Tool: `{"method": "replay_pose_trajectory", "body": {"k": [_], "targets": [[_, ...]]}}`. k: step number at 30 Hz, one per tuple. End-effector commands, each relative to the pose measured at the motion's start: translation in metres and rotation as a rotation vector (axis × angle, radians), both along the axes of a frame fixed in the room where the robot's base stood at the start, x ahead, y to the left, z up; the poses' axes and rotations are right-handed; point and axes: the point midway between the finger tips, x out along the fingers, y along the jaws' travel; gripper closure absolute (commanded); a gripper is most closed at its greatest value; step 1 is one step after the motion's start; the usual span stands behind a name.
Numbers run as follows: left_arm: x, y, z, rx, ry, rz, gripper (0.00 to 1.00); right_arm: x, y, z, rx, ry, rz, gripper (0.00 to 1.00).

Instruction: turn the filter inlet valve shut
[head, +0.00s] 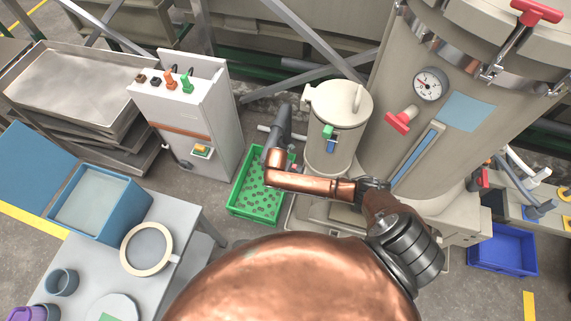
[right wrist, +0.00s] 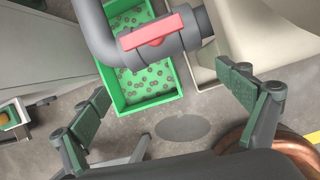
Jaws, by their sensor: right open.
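In the right wrist view the valve's red bar handle (right wrist: 153,32) sits on a thick grey pipe (right wrist: 100,30) that bends to the right. The handle lies roughly along the pipe's horizontal run, slightly tilted. My right gripper (right wrist: 168,98) is open and empty, with its green-padded fingers spread wide below the handle and apart from it. In the head view a copper arm reaches over the floor beside the filter vessel (head: 398,160), but I cannot make out gripper fingers there. I cannot pick out this handle surely in the head view. My left gripper is not in view.
A green crate (head: 238,207) of small round pieces lies behind the pipe; it also shows in the right wrist view (right wrist: 172,96). A white control cabinet (head: 222,115) stands left, a small canister (head: 330,160) behind. A blue crate (head: 503,268) sits right.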

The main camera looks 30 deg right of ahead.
Motion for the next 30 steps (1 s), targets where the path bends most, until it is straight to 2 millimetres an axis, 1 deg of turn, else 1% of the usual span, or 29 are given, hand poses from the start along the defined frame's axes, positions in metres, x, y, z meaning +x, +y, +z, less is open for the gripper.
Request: {"method": "replay_pose_trajectory", "body": {"k": [1, 3, 5, 8, 15, 19, 24, 30], "targets": [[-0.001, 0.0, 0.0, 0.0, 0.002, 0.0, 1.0, 0.011, -0.011, 0.006, -0.036, 0.006, 0.038, 0.06], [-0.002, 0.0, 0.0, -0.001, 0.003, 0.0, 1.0, 0.02, -0.021, 0.01, -0.069, 0.015, 0.077, 0.06], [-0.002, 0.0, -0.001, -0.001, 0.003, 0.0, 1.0, 0.025, -0.027, 0.009, -0.085, 0.019, 0.095, 0.06], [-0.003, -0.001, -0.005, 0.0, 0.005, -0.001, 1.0, 0.028, -0.031, 0.001, -0.091, 0.023, 0.105, 0.06], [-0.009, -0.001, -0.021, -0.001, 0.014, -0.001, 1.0, 0.037, -0.042, -0.035, -0.09, 0.023, 0.103, 0.06], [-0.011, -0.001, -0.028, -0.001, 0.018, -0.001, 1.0, 0.042, -0.047, -0.051, -0.089, 0.022, 0.102, 0.06], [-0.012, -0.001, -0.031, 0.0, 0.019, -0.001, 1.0, 0.045, -0.05, -0.06, -0.089, 0.02, 0.102, 0.06], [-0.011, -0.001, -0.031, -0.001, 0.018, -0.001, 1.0, 0.046, -0.051, -0.06, -0.088, 0.019, 0.102, 0.06]]}}
